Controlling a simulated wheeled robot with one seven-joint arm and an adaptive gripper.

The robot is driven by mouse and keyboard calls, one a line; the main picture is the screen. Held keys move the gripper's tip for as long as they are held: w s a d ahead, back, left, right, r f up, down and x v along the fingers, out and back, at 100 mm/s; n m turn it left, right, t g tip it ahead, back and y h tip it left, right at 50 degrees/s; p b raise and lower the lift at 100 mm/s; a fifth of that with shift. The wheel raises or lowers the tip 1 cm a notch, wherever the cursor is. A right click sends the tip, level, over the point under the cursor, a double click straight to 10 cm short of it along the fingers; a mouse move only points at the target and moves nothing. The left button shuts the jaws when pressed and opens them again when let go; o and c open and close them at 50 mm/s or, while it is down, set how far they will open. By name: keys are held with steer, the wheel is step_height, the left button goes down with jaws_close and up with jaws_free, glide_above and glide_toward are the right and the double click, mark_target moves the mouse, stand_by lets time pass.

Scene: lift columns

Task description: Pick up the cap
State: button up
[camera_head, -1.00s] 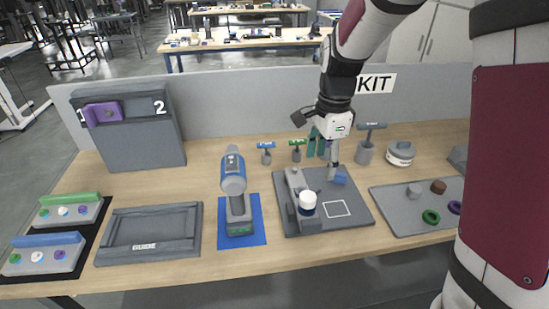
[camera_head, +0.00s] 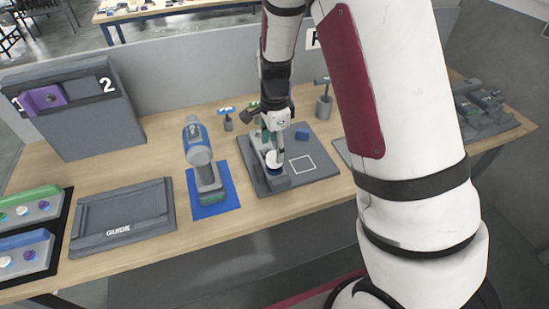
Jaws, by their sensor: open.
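A small round white piece with a dark blue lower band (camera_head: 274,160), which looks like the cap, sits on the grey fixture at the left of a dark grey board (camera_head: 315,172). My gripper (camera_head: 271,147) points down right above it, with its fingers open. The fingertips reach close to the white top; I cannot tell whether they touch it. The gripper and fixture partly hide the cap.
A blue and grey drill-like tool (camera_head: 198,150) stands on a blue mat (camera_head: 221,206) to the left. A grey GUIDE tray (camera_head: 122,231) lies further left. Small-handled tools (camera_head: 227,122) stand behind.

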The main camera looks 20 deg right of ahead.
mark_target(274, 159)
steer(key=shift+d+f+p, duration=0.15)
steer(key=shift+f+p, duration=0.05)
steer(key=shift+f, duration=0.85)
steer(key=shift+d+f+p, duration=0.15)
steer(key=shift+f, duration=0.9)
steer(key=c, duration=1.2)
